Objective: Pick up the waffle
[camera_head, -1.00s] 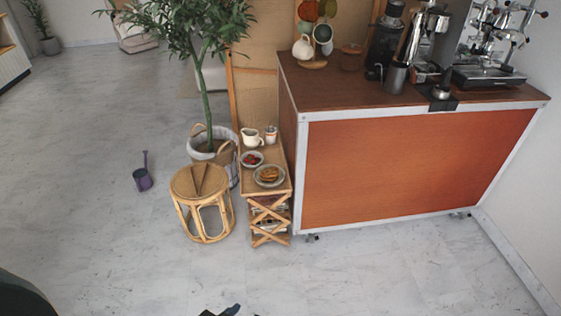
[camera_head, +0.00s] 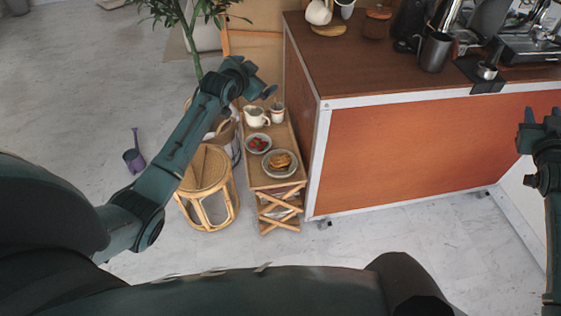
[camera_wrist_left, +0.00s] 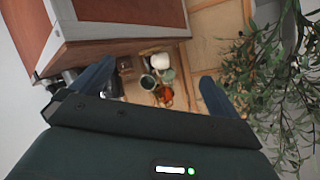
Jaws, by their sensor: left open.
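The waffle (camera_head: 280,160) is golden brown and lies on a round grey plate (camera_head: 267,171) on top of the small wooden shelf, in the head view. My left gripper (camera_head: 268,92) is open and empty, above the far end of the shelf, beyond the waffle and apart from it. In the left wrist view its two fingers (camera_wrist_left: 150,88) are spread wide with the shelf's small dishes seen between them. I cannot pick out the waffle surely there. My right gripper (camera_head: 541,117) is at the right edge, in front of the orange cart; its two fingers look apart with nothing between them.
The wooden shelf (camera_head: 255,181) also holds a bowl of red berries (camera_head: 258,144), a cream pitcher (camera_head: 256,117) and a small jar (camera_head: 277,113). A rattan stool (camera_head: 207,168) stands left and the tall coffee cart (camera_head: 400,150) right of the shelf. A plant (camera_wrist_left: 285,95) hangs close by.

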